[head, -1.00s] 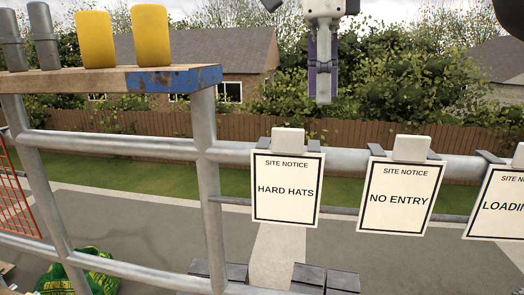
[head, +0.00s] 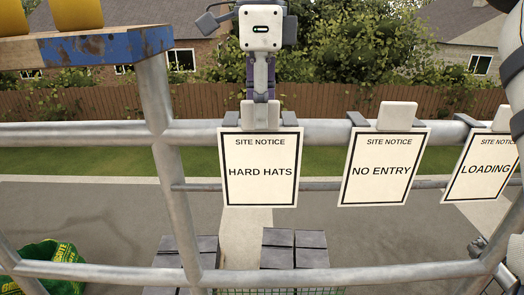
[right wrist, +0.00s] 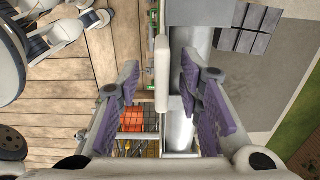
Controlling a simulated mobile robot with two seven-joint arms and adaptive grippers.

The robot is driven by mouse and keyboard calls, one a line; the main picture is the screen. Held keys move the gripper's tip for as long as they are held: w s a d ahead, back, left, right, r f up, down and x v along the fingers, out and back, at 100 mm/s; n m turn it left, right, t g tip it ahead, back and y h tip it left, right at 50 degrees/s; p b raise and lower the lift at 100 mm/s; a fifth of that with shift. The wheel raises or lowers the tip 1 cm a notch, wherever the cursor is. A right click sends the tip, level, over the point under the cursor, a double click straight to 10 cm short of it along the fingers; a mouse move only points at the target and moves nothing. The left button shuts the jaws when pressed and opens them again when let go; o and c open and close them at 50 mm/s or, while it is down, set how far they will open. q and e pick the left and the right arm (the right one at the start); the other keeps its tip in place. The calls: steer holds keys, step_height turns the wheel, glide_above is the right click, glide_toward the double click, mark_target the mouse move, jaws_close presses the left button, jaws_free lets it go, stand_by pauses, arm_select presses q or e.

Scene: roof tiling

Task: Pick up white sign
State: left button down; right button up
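Three white signs hang in a row on the grey scaffold rail. They read HARD HATS (head: 259,170), NO ENTRY (head: 383,169) and LOADING, the last one partly cut off (head: 482,168). Each has a pale tab on top at the rail. My right gripper (head: 260,96) points straight down over the HARD HATS sign, its fingers at the tab (head: 262,118). In the right wrist view, the tab (right wrist: 162,70) stands edge-on between the two purple-padded fingers, with gaps on both sides. The right gripper is open. My left gripper is not in view.
The scaffold rail (head: 330,131) and a slanted post (head: 157,95) stand close by. A plank with a blue end (head: 100,45) carries yellow objects at the upper left. Dark stacked blocks (head: 294,249) and a green bag (head: 45,255) lie beyond the rail. Wooden decking (right wrist: 60,85) shows below.

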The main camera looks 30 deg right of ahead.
steer(key=shift+w+f, duration=0.1)
steer(key=shift+f, duration=0.25)
jaws_close()
steer(key=shift+r, duration=0.15)
